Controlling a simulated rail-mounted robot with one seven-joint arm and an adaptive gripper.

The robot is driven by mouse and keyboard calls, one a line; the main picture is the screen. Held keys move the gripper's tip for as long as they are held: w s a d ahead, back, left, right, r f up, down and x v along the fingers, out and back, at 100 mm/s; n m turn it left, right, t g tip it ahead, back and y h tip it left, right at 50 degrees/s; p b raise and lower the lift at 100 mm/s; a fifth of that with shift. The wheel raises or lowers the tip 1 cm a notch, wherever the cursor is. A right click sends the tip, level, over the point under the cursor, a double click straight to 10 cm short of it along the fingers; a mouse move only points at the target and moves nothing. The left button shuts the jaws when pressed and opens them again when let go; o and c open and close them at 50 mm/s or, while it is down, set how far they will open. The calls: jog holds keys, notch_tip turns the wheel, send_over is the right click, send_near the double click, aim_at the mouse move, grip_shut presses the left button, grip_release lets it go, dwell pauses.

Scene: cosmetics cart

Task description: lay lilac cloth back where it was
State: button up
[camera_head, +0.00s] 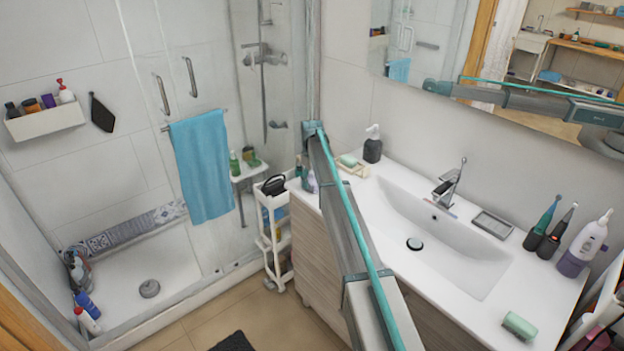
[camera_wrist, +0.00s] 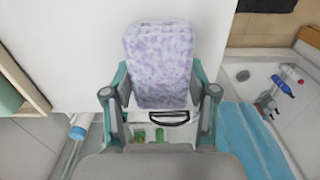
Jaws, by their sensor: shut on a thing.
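The lilac cloth (camera_wrist: 160,55) is a folded, thick pad with a mottled white and purple pattern, upright in the wrist view. My gripper (camera_wrist: 159,75) is shut on it, one teal finger at each side. Just beyond its lower edge is the white cart (camera_wrist: 204,120), with a dark handle (camera_wrist: 170,118). In the head view the cart (camera_head: 262,222) stands between the shower and the vanity. Beside my arm there, small teal and lilac patches show, too small to tell whether they are my gripper and the cloth. Whether the cloth touches the cart is unclear.
A blue towel (camera_head: 201,168) hangs on the shower door left of the cart. The vanity (camera_head: 375,215) is right of the cart, with a soap dispenser (camera_head: 372,145) and soap dish (camera_head: 353,166) near its corner. Floor (camera_head: 285,322) is open in front.

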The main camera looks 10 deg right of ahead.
aim_at(312, 179)
jog(key=shift+f, duration=0.1)
jog(key=o, duration=1)
notch_tip(312, 179, up, 12)
jog(key=b, duration=0.3)
jog(key=shift+b, duration=0.3)
